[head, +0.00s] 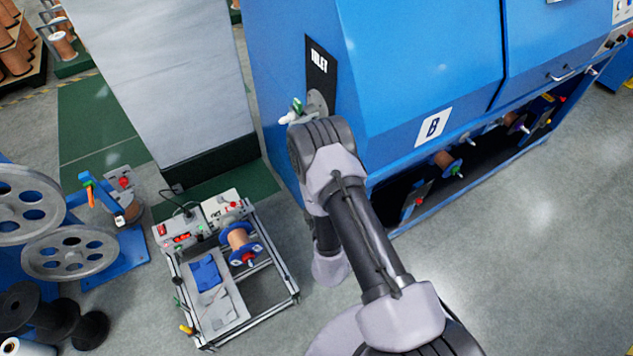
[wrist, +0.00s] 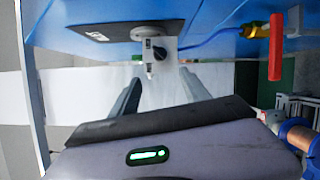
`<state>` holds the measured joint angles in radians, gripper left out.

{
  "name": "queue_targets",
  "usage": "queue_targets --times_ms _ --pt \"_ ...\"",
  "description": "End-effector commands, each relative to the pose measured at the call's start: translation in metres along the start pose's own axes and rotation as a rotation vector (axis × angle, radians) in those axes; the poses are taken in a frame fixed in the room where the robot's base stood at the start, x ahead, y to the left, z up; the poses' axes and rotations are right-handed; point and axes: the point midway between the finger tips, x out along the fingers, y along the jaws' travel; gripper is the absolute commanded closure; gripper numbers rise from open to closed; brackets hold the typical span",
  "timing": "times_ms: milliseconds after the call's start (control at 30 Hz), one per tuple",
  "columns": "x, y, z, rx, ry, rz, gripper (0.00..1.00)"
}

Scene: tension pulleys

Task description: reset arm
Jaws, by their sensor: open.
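My arm (head: 362,235) reaches up across the head view in front of the blue machine (head: 410,80). Its wrist end is beside the black inlet plate (head: 320,70). In the wrist view my gripper (wrist: 160,88) is open, with its two grey fingers apart and nothing held between them. A grey block with a black knob (wrist: 158,50) hangs under the inlet plate (wrist: 118,30), beyond the fingertips. I cannot tell its exact distance from them. The fingers cannot be made out in the head view, where the arm's end hides them.
A bench frame (head: 285,300) with a copper spool (head: 240,240) stands left of my arm. Large grey pulleys (head: 70,252) stand at far left. A grey cabinet (head: 175,80) is beside the machine. A red handle (wrist: 275,48) is at right in the wrist view. Floor at right is clear.

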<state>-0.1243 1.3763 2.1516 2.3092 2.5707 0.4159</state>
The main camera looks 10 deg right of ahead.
Motion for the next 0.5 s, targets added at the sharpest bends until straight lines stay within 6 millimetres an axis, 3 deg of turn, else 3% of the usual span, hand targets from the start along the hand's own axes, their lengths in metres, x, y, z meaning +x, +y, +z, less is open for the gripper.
queue_targets --times_ms 133,500 --pt "-0.0121 -0.0007 0.0003 0.001 -0.001 -0.002 0.45" --pt "-0.0127 -0.0004 0.0007 0.002 -0.003 -0.002 0.45"
